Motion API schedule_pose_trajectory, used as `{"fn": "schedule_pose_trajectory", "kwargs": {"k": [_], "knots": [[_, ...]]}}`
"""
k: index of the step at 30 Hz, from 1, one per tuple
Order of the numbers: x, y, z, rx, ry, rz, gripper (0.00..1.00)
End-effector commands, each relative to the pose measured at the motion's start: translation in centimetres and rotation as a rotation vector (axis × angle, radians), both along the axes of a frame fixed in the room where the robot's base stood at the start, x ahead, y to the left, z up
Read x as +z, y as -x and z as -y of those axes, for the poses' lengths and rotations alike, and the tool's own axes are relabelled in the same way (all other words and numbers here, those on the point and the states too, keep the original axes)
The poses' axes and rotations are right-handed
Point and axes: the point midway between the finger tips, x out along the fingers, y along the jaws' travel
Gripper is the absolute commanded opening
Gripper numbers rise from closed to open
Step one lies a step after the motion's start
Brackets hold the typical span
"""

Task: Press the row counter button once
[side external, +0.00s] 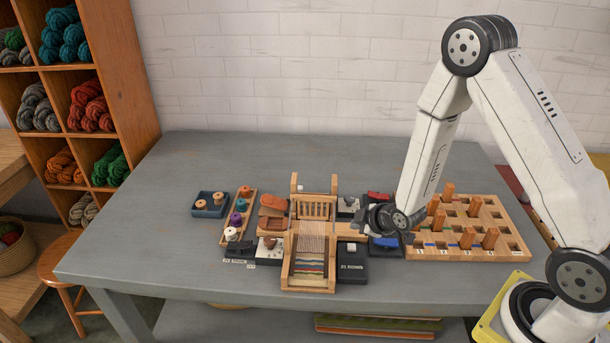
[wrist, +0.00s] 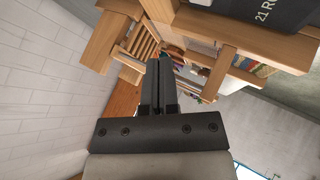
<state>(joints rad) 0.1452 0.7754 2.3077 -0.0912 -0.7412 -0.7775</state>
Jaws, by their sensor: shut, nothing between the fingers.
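The row counter (side external: 353,268) is a dark box labelled "21 ROWS" at the front right of the small wooden loom (side external: 288,270). A small light knob, perhaps its button (side external: 351,247), shows at its back edge. In the wrist view the counter (wrist: 268,12) is cut off at the top right, and no button shows there. My gripper (side external: 365,217) is above the table, behind and slightly right of the counter, apart from it. Its fingers (wrist: 160,63) are together and empty. In the side view its tips are hard to make out.
A wooden peg board (side external: 462,253) stands to the right. A blue tray (side external: 208,207) and a spool rack (side external: 236,222) lie left of the loom. Small dark and red items crowd around the gripper. The table (side external: 160,235) is clear at the left and back.

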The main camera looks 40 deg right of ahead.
Motion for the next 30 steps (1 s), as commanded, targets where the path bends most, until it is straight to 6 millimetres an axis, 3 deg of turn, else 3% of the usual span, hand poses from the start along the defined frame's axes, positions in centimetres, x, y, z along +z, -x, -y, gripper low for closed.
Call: {"fn": "schedule_pose_trajectory", "kwargs": {"k": [13,30], "knots": [[-4.0,0.0,0.0,-0.001,0.0,-0.001,0.0],[-4.9,0.0,0.0,-0.001,0.001,0.001,0.0]]}}
